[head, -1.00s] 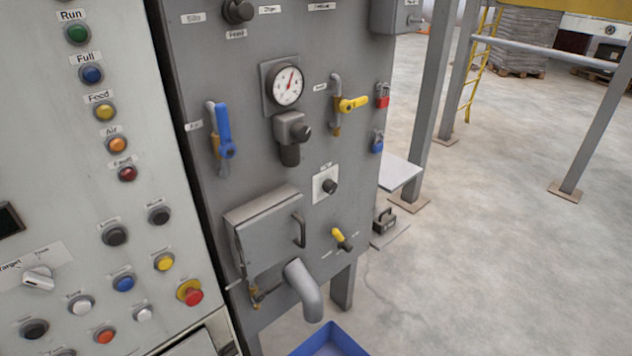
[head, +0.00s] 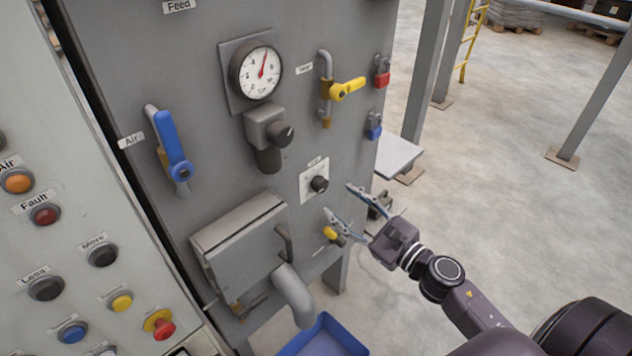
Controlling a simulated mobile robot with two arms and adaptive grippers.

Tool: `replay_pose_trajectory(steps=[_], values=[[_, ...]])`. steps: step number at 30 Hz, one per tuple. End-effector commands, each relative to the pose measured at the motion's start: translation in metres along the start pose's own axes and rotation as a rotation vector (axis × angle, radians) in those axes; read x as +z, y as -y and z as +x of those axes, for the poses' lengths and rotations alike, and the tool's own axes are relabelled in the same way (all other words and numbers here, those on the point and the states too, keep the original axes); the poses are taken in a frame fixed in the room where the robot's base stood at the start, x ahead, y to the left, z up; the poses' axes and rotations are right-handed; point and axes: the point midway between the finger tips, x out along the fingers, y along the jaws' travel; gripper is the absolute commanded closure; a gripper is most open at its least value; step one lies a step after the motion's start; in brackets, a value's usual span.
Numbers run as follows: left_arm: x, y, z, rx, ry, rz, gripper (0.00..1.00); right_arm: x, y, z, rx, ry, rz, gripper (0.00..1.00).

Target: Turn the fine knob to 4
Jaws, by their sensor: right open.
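A small black knob (head: 319,184) sits on a square pale plate (head: 309,190) on the grey machine panel, below and right of the gauge. The label above this plate is too small to read, as are any scale marks, so I cannot tell the knob's setting. My right gripper (head: 338,198) comes in from the lower right, open and empty. Its two fingers point toward the panel, just right of and below the knob; they do not appear to touch it. My left gripper is not in view.
A yellow-handled valve (head: 331,233) is close by the lower finger. A grey hatch (head: 240,245) and bent spout (head: 293,294) are lower left, above a blue bin (head: 325,338). A gauge (head: 256,72), black regulator knob (head: 281,134) and blue lever (head: 172,147) are above.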

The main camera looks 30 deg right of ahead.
Motion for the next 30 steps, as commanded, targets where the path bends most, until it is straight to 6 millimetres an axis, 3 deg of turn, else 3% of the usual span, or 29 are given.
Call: replay_pose_trajectory(steps=[7, 15, 27, 30], values=[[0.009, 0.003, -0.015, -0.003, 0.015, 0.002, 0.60, 0.003, 0.003, 0.035, -0.004, 0.001, 0.006, 0.53], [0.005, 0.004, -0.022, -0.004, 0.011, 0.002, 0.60, 0.001, 0.002, 0.065, -0.003, -0.001, 0.009, 0.53], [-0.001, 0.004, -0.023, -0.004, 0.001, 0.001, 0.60, -0.001, 0.001, 0.071, -0.002, -0.002, 0.008, 0.53], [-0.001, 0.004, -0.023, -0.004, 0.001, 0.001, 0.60, -0.001, 0.001, 0.071, -0.002, -0.002, 0.009, 0.64]])
